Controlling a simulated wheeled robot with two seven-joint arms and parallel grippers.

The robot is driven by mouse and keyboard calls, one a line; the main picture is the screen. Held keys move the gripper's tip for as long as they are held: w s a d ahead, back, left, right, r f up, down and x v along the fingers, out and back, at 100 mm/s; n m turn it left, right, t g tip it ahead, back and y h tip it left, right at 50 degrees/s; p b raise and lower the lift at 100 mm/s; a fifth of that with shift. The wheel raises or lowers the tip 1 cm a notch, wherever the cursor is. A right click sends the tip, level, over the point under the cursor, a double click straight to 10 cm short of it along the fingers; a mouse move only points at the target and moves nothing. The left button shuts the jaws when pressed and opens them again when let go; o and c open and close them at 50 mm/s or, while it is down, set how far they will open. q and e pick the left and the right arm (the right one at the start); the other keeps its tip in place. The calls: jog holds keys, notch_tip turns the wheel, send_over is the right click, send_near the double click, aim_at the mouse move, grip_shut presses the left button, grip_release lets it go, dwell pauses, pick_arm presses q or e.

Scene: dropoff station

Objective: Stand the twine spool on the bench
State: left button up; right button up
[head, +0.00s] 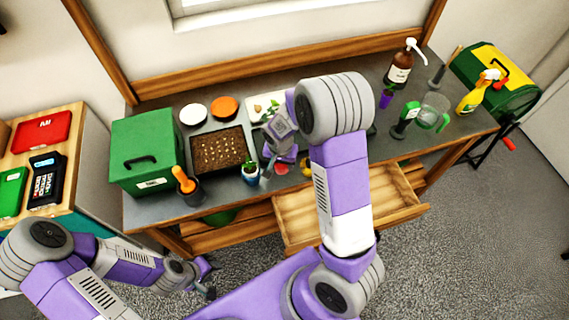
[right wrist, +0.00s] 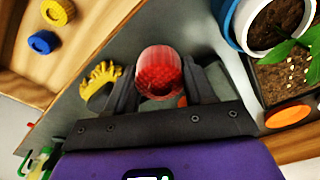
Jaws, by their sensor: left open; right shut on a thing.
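The twine spool (right wrist: 160,68) is red and round, and sits between the fingers of my right gripper (right wrist: 162,84) in the right wrist view. That gripper is shut on it. In the head view the red spool (head: 282,168) shows only in part below my right gripper, near the front edge of the grey bench (head: 222,207). I cannot tell whether the spool touches the bench top. My left gripper (head: 208,284) is open and empty, low in front of the bench and well away from the spool.
A potted seedling (head: 250,174) and a seed tray (head: 220,150) stand left of my right gripper. A yellow glove (right wrist: 100,82) lies close to the spool. An open wooden drawer (head: 288,232) juts out below. A green box (head: 148,150) fills the bench's left end.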

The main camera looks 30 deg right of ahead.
aim_at(281, 169)
notch_tip(281, 169, down, 3)
jog(key=shift+f, duration=0.1)
jog(key=shift+w+f, duration=0.1)
jog(key=shift+f, duration=0.25)
jog(key=shift+f+b, duration=0.15)
jog(key=shift+b, duration=0.25)
jog(key=o, duration=1)
jog(key=shift+r, duration=0.2)
jog(key=r, duration=0.4)
jog(key=r+p, duration=0.1)
jog(key=r, duration=0.3)
jog(key=s+a+r+p, duration=0.1)
jog(key=r, duration=0.3)
jog(key=shift+s, duration=0.1)
